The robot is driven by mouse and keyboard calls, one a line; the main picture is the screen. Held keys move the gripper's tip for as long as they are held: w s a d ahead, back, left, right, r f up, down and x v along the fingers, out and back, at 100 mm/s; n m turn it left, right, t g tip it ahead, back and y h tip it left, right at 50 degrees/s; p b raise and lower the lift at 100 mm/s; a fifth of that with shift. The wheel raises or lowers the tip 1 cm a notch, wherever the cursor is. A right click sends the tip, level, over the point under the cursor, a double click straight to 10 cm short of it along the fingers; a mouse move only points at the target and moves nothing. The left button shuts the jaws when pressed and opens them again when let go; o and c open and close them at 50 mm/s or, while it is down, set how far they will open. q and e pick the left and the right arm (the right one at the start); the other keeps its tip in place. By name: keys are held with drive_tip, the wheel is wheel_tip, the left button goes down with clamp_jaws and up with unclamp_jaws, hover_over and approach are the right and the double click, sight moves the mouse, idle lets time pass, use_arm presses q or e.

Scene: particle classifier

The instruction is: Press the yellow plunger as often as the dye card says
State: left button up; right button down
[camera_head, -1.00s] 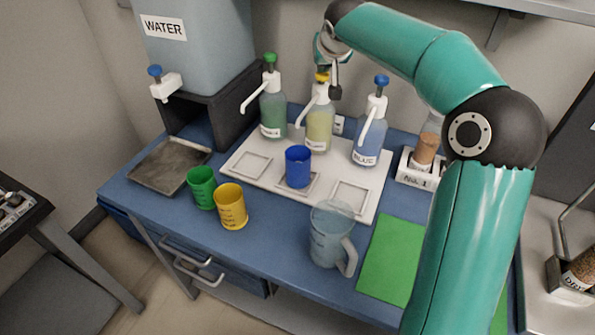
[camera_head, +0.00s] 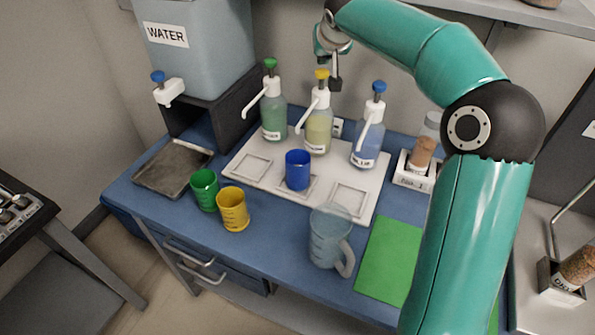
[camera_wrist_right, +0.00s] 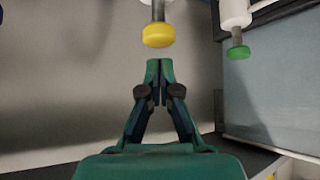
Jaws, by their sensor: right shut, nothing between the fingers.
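The yellow plunger (camera_head: 321,74) tops the middle pump bottle (camera_head: 318,130), which holds yellow liquid. It stands raised, with its stem showing. I cannot make out a dye card. My left gripper is out of view.
The green-topped bottle (camera_head: 273,115) and blue-topped bottle (camera_head: 368,140) flank the yellow one on the white tray (camera_head: 250,168). Green (camera_head: 204,190) and yellow (camera_head: 232,209) cups, a clear jug (camera_head: 329,238) and a green mat (camera_head: 383,262) lie in front. A water tank (camera_head: 195,50) stands left.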

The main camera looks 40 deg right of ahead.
sight(323, 71)
drive_tip(key=shift+f, duration=0.15)
idle(0.4)
drive_tip(key=shift+f+b, duration=1.8)
drive_tip(key=shift+r, duration=0.1)
drive_tip(key=shift+r+p, duration=1.55)
drive_tip(key=shift+r, duration=0.3)
wheel_tip(323, 71, up, 5)
drive_tip(key=p, duration=0.4)
